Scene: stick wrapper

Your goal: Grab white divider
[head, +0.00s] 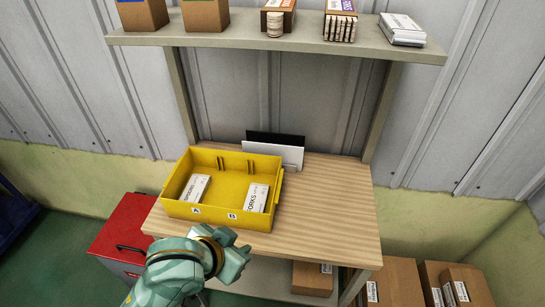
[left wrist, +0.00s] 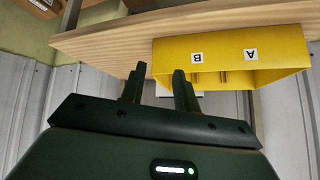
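The white divider (head: 290,155) is a flat panel standing upright at the back of the wooden table, behind the yellow bin (head: 190,211). A black panel (head: 275,137) stands just behind it, and the bin hides part of the divider's lower left. My left gripper (head: 243,255) is in front of the table's front edge, below the bin and well apart from the divider. The left wrist view is upside down and shows its two fingers (left wrist: 160,86) spread with nothing held between them. My right gripper is in neither view.
The bin holds two white boxes (head: 256,198) and has labels A and B on its front. The wooden table (head: 330,215) is clear to the right. A shelf (head: 330,43) with boxes hangs above. A red cabinet (head: 125,235) stands at left; cartons (head: 395,283) stand at lower right.

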